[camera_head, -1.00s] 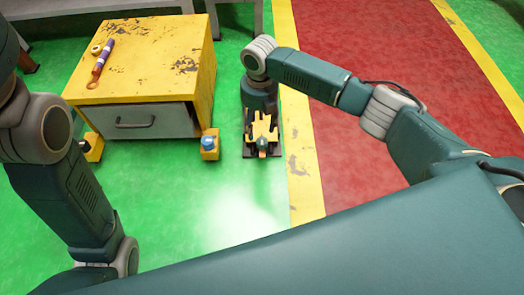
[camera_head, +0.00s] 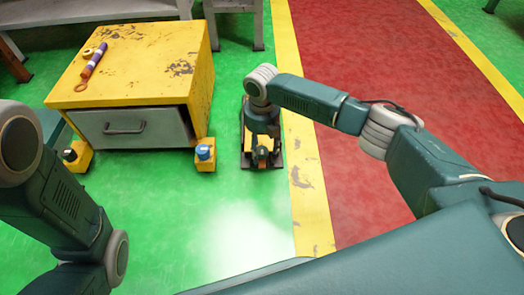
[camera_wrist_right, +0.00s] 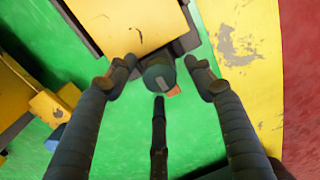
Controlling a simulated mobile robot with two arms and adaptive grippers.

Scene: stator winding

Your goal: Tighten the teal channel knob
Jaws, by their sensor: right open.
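The teal knob (camera_wrist_right: 158,74) sits at the near end of a yellow device (camera_wrist_right: 125,25) in the right wrist view, with a small orange part beside it. In the head view the device (camera_head: 262,150) stands on the floor right of the cabinet, mostly hidden under my right arm. My right gripper (camera_wrist_right: 161,68) is open, pointing down at the knob with fingers on both sides and a third below; gaps show between fingers and knob. In the head view my right gripper (camera_head: 262,130) is over the device. My left arm is at the left, its gripper out of view.
A yellow cabinet (camera_head: 190,75) with a grey drawer (camera_head: 135,128) stands left of the device. A yellow block with a blue knob (camera_head: 205,155) and one with a black knob (camera_head: 77,156) stand at its front corners. Green floor in front is clear.

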